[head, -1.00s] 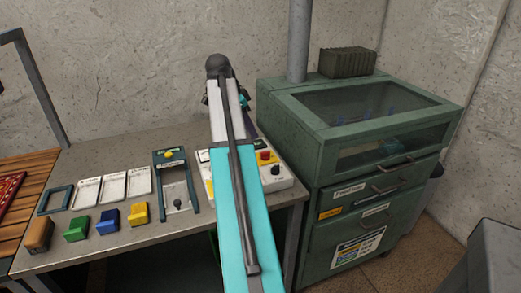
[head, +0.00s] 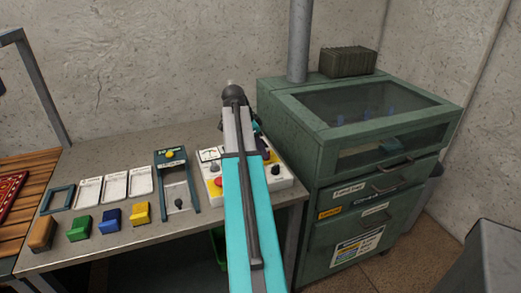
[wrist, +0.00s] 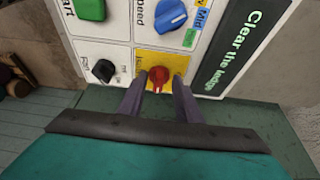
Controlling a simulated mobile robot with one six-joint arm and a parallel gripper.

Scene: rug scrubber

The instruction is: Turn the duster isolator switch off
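In the wrist view a red rotary switch (wrist: 158,76) sits on a yellow plate (wrist: 143,58) at the lower edge of a white control panel (wrist: 118,52). Its pale mark points downward in the picture. The plate's lettering is too small to read. My gripper (wrist: 159,86) is open, with one purple finger on each side of the red switch and a small gap visible on both sides. Contact is not clear.
Beside the red switch are a black knob (wrist: 103,70), a blue knob (wrist: 171,15) and a green button (wrist: 90,9). A green cabinet (head: 335,200) stands right of the bench (head: 110,160). Coloured blocks and small trays lie on the bench's left part.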

